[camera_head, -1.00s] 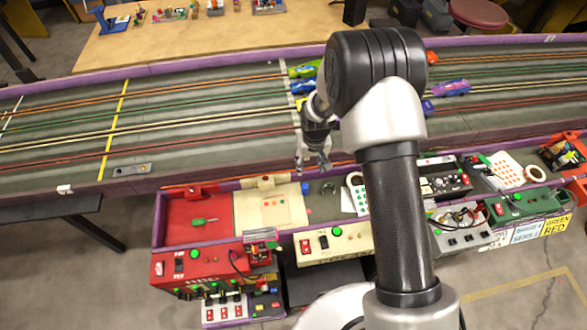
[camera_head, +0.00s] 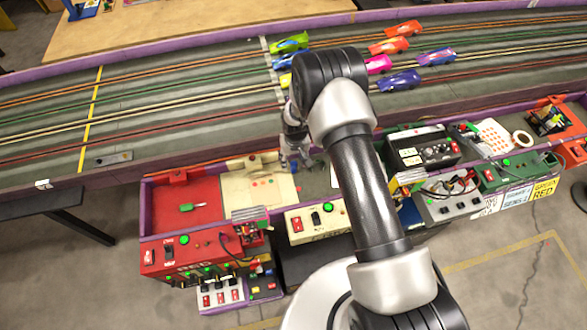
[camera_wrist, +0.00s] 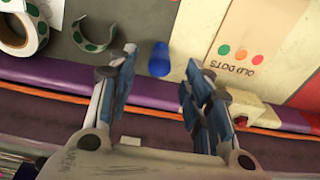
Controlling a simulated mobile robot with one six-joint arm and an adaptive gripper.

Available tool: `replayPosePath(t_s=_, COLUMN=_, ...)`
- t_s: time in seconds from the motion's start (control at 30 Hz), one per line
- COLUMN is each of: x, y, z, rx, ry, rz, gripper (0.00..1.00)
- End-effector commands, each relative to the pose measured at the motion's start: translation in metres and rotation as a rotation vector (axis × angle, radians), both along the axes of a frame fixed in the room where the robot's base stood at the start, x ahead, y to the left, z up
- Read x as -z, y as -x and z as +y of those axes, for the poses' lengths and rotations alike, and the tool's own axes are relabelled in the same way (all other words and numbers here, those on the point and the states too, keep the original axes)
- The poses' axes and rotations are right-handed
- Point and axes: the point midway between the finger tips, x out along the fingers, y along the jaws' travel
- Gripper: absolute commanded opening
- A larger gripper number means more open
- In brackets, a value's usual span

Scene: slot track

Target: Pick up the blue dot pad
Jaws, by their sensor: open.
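A small blue rounded thing (camera_wrist: 159,60), the only blue item near the dot sheets and the likely blue dot pad, stands on the grey surface in the wrist view. My gripper (camera_wrist: 158,72) is open, with one finger on each side of it in the picture and nothing held. I cannot tell how far above it the fingertips are. In the head view my gripper (camera_head: 297,160) hangs over the near edge of the track, by the cream bay. The pad is hard to make out there.
A roll of green dots (camera_wrist: 95,32) lies left of the fingers. A cream sheet with coloured dots (camera_wrist: 240,48) lies at right, beside a cream block (camera_wrist: 250,108). A purple rail (camera_wrist: 60,75) runs below. Toy cars (camera_head: 400,80) stand on the track (camera_head: 180,110).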

Motion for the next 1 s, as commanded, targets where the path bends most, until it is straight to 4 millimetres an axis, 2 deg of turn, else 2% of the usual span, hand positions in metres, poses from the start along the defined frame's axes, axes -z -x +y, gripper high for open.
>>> replayPosePath(t_s=0.2, x=0.035, y=-0.002, z=0.000, rx=0.000, ry=0.000, rz=0.002, gripper=0.46)
replayPosePath(t_s=0.3, x=0.046, y=-0.004, z=0.000, rx=0.000, ry=0.000, rz=0.001, gripper=0.46)
replayPosePath(t_s=0.53, x=0.047, y=-0.005, z=0.000, rx=0.000, ry=0.000, rz=0.000, gripper=0.46)
replayPosePath(t_s=1.0, x=0.047, y=-0.004, z=0.000, rx=0.000, ry=0.000, rz=0.000, gripper=0.15)
